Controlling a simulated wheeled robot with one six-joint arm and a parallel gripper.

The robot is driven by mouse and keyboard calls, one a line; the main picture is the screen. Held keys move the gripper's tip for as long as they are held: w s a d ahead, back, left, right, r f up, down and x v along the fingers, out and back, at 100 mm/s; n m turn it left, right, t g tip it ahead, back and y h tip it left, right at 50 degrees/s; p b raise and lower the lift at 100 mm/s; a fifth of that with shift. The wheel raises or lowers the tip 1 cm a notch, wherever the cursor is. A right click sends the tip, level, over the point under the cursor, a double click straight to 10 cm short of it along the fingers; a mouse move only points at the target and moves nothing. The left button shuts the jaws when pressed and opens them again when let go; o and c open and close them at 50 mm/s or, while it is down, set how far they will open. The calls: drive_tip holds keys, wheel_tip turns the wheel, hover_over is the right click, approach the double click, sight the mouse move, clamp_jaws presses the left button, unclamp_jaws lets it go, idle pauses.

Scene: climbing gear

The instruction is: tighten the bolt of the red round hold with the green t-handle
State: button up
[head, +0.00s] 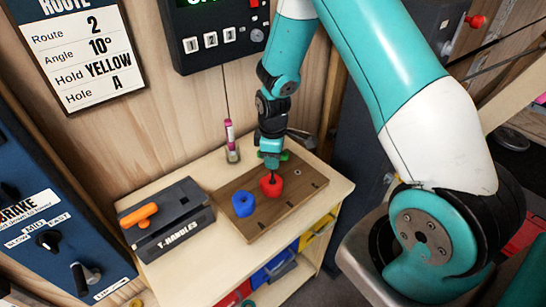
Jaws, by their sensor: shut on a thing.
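The red round hold (271,185) sits on the wooden board (262,222) on the small table. My gripper (271,158) points down right above it, shut on the green t-handle (284,156). The handle's dark shaft reaches down to the middle of the red hold. Whether its tip is seated in the bolt cannot be told, and the bolt itself is hidden.
A blue hold (243,203) sits on the board left of the red one. A dark T-HANDLES box (168,222) with an orange handle (139,215) stands at the table's left. A glass holder with a pink marker (230,140) stands behind. A control panel hangs on the wall above.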

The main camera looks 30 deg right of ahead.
drive_tip(key=shift+s+f, duration=0.1)
drive_tip(key=shift+r+p, duration=1.2)
drive_tip(key=shift+r, duration=0.4)
drive_tip(key=n, duration=0.4)
drive_tip(key=shift+n, duration=0.4)
drive_tip(key=n, duration=1.1)
drive_tip(key=shift+w, duration=0.2)
drive_tip(key=n, duration=0.6)
